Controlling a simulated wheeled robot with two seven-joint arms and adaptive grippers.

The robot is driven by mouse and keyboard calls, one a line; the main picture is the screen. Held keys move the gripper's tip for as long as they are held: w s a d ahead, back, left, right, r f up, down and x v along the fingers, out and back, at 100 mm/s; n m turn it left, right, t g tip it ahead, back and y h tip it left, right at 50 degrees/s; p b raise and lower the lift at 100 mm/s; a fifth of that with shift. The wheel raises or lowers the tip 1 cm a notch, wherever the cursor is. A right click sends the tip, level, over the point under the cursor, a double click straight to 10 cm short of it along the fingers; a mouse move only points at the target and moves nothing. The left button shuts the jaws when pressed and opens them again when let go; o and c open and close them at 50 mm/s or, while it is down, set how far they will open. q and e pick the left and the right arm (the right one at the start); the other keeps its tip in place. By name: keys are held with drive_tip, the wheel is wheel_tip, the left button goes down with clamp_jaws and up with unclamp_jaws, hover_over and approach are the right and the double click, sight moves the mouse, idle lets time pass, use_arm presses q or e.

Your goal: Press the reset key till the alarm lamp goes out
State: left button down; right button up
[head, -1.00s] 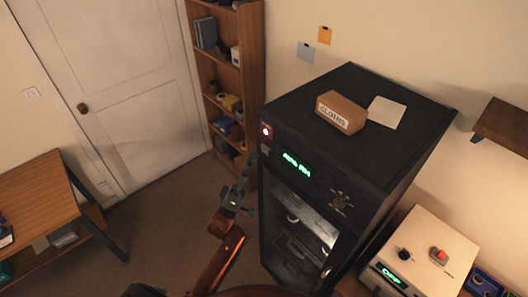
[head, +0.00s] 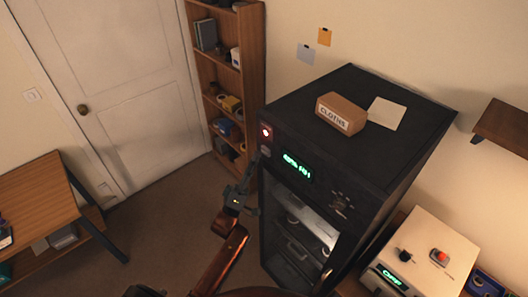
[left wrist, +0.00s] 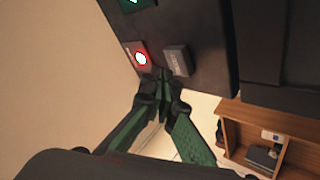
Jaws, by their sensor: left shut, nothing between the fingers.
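The black cabinet (head: 300,150) has a lit alarm lamp (head: 266,132) on a small red plate at its upper left front corner. The lamp glows white-red and also shows in the left wrist view (left wrist: 140,58). The reset key, a grey block (left wrist: 178,60), sits beside the lamp's plate; it is small in the head view (head: 265,150). My left gripper (left wrist: 163,75) is shut and empty. Its fingertips are close to the key's lower edge; I cannot tell whether they touch. In the head view the gripper (head: 255,160) is just below the key.
A green display (head: 297,165) and a glass door are on the cabinet front. A box marked CLOTHS (head: 340,113) and a paper lie on its top. A bookshelf (head: 252,60) stands behind. A cream device (head: 425,250) is at right, a wooden desk (head: 35,205) at left.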

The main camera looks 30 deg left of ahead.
use_arm(q)
drive_tip(key=shift+w, duration=0.15)
idle(0.6)
drive_tip(key=shift+w+d, duration=0.15)
drive_tip(key=shift+w, duration=0.15)
drive_tip(key=shift+w+d, duration=0.2)
drive_tip(key=shift+w, duration=0.2)
idle(0.7)
drive_tip(key=shift+s+a, duration=0.1)
drive_tip(key=shift+s, duration=0.1)
drive_tip(key=shift+s+a, duration=0.25)
drive_tip(key=shift+s, duration=0.4)
drive_tip(key=shift+s+a+p, duration=0.25)
drive_tip(key=shift+s+a, duration=0.05)
drive_tip(key=shift+s, duration=0.5)
drive_tip(key=shift+s+a+p, duration=0.2)
drive_tip(key=shift+s+a, duration=0.15)
drive_tip(key=shift+s, duration=0.4)
drive_tip(key=shift+s+a+p, duration=0.25)
drive_tip(key=shift+s+a, duration=0.05)
drive_tip(key=shift+s, duration=0.5)
